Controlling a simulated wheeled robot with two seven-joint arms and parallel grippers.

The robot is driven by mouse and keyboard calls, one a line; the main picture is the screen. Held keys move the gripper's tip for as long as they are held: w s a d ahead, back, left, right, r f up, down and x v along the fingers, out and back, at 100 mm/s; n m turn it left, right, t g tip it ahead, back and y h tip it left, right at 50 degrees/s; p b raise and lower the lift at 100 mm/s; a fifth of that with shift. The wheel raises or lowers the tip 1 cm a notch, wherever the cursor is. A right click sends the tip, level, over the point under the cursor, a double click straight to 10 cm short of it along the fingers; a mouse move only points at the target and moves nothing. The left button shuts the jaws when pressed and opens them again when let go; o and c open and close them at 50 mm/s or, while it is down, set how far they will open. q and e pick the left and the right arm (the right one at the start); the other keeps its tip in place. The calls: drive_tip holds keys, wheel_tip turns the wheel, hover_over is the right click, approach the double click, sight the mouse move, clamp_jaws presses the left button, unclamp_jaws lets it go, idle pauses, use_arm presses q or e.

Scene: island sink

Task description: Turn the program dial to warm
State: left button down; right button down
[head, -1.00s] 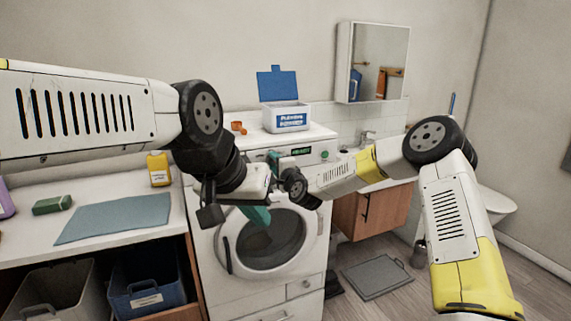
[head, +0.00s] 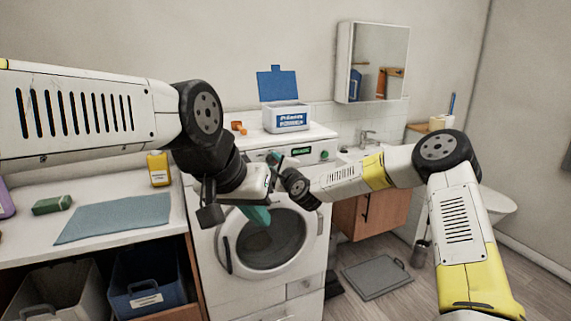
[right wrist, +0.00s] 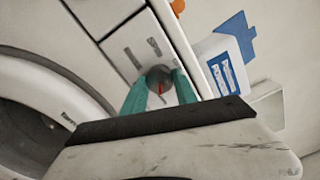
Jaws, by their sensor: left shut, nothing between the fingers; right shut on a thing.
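The program dial (right wrist: 158,78) shows in the right wrist view as a round grey knob with a red mark, on the white washing machine's control panel. The teal fingers of my right gripper (right wrist: 160,88) are shut on it, one on each side. In the head view my right gripper (head: 275,159) reaches the panel from the right, and the dial is hidden behind the grippers and arms. My left gripper (head: 258,215) is shut and empty, pointing down in front of the round door of the washing machine (head: 222,285). The dial's labels are too small to read.
A white box with an open blue lid (head: 288,118) and an orange cup (head: 238,127) stand on the machine. A counter at left holds a blue-grey cloth (head: 115,217), a green sponge (head: 52,204) and a yellow bottle (head: 159,169). My left forearm is close to my right gripper.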

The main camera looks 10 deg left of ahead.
drive_tip(key=shift+f, duration=0.1)
drive_tip(key=c, duration=0.9)
unclamp_jaws()
drive_tip(key=shift+c, duration=0.2)
drive_tip(key=shift+s, duration=0.1)
drive_tip(key=v, duration=0.7)
drive_tip(key=shift+s+d, duration=0.2)
drive_tip(key=shift+s, duration=0.05)
